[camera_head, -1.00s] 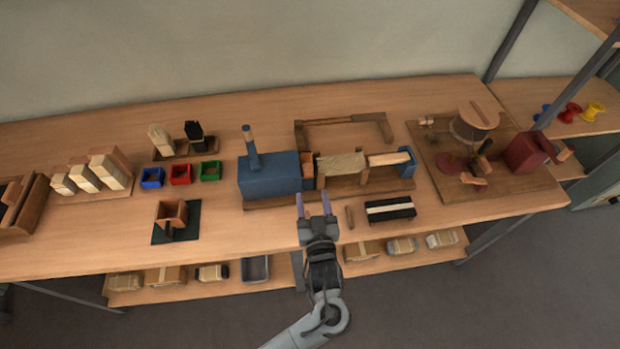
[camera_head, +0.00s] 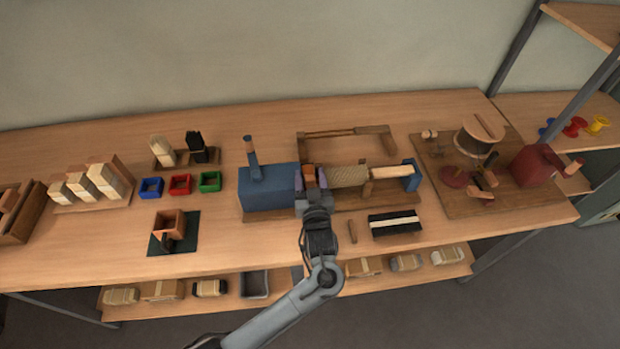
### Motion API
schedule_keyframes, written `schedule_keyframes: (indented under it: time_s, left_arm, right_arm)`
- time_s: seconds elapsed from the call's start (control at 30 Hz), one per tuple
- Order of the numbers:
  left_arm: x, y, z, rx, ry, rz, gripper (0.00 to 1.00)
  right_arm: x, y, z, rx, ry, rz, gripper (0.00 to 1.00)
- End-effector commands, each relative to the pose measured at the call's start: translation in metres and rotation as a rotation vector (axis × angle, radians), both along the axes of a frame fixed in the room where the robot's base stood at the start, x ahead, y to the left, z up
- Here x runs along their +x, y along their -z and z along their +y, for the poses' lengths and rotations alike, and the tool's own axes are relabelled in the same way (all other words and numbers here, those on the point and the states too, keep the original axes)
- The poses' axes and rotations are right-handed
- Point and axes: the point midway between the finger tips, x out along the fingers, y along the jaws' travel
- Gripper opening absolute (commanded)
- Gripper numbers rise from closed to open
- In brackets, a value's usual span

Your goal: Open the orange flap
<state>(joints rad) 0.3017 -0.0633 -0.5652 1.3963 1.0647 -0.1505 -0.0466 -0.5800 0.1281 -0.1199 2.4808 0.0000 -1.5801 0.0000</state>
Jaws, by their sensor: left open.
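The orange flap (camera_head: 310,174) is a small orange-brown piece at the right end of the blue machine box (camera_head: 268,188), beside a tan bristle block (camera_head: 350,176). My left gripper (camera_head: 311,181) reaches in from the front, with its two purple fingers on either side of the flap. The fingers are open; whether they touch the flap I cannot tell. The gripper body hides the flap's lower part. My right gripper is not in view.
A blue end stop (camera_head: 411,176) closes the machine's right side. A black-and-white brush block (camera_head: 394,222) lies in front. Red, green and blue trays (camera_head: 180,184) stand left. A board with a drum (camera_head: 476,140) stands right.

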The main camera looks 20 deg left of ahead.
Motion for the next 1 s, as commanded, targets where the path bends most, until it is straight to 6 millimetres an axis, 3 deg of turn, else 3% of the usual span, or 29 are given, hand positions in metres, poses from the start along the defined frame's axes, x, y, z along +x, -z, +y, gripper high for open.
schedule_keyframes:
  time_s: [0.3,0.7,1.0]
  left_arm:
    - [0.0018,0.0001,0.0010,0.000,0.000,0.001,0.56]
    - [0.0016,0.0000,0.0008,0.000,0.000,0.000,0.00]
    - [0.0015,-0.0027,0.0031,-0.004,-0.001,0.008,0.00]
  right_arm:
    - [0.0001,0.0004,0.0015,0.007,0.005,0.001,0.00]
    - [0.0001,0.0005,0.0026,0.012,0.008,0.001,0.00]
    - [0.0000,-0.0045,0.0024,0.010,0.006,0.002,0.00]
